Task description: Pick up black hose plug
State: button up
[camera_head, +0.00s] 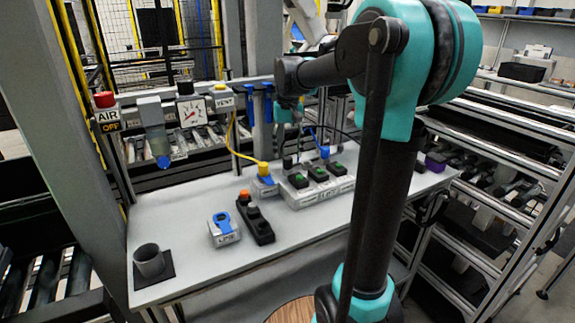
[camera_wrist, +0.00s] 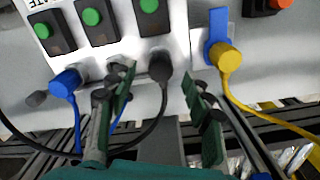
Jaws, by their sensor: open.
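The black hose plug (camera_wrist: 160,64) sits at the edge of the white fixture block in the wrist view, with its black hose curving down and left. In the head view a small dark shape between the yellow and blue plugs looks like this black plug (camera_head: 288,161). My gripper (camera_wrist: 158,72) is open, with one green-padded finger on each side of the plug in the picture. I cannot tell whether the fingers reach its depth, and no contact is visible. In the head view my gripper is dark and small above the fixture, its fingers hard to make out.
A blue plug (camera_wrist: 66,82) is left and a yellow plug (camera_wrist: 228,57) is right of the black one in the wrist view, both with hoses. The white block (camera_head: 318,190) carries green-buttoned black switches. A grey cup (camera_head: 149,260) stands at the table's left front.

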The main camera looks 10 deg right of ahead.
jog(key=shift+w+f, duration=0.1)
jog(key=shift+f, duration=1.75)
grip_shut()
jog(key=shift+r, duration=0.1)
notch_tip(320, 180, up, 20)
notch_tip(320, 180, up, 5)
send_over(288, 158)
jog(key=shift+w, duration=0.1)
dwell(0.3)
